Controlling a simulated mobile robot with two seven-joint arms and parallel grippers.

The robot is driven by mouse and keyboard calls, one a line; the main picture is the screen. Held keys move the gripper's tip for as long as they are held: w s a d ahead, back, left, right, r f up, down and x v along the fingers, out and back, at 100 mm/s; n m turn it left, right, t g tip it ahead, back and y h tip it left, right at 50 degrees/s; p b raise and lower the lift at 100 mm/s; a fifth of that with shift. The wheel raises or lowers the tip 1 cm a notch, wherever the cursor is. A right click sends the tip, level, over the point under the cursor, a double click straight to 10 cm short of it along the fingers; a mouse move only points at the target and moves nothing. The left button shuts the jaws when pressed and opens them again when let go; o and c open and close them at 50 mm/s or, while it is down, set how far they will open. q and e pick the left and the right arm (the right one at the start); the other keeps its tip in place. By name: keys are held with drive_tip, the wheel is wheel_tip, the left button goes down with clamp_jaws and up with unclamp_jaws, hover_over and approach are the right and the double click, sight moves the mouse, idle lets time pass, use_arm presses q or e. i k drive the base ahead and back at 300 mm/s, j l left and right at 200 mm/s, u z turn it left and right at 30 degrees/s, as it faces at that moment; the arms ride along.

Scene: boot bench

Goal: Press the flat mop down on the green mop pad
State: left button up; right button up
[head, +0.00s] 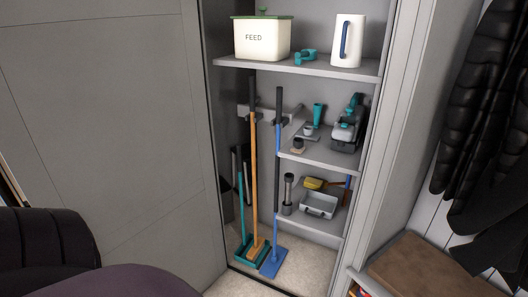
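A flat mop (273,263) with a blue flat head stands upright in the open cupboard. Its head rests on the cupboard floor and its long handle, blue below and dark above, rises past the shelf edges. I cannot make out a separate green mop pad; teal-green parts show on the floor beside the mop, at the foot of the other long-handled tools. Neither of my grippers is in view.
An orange-handled broom (254,180) and a shorter teal-handled tool (241,205) stand left of the mop. Shelves on the right hold a feed box (262,42), a white jug (347,42) and a grey tray (319,205). Dark coats (490,110) hang at right above a wooden bench top (425,270).

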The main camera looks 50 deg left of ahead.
sight(270, 269)
drive_tip(key=i+j, duration=0.1)
drive_tip(key=j, duration=0.4)
drive_tip(key=i+j, duration=0.1)
drive_tip(key=j, duration=0.35)
drive_tip(key=i+j, duration=0.1)
drive_tip(key=j, duration=0.4)
drive_tip(key=i+j, duration=0.15)
drive_tip(key=j, duration=0.35)
drive_tip(key=z, duration=0.05)
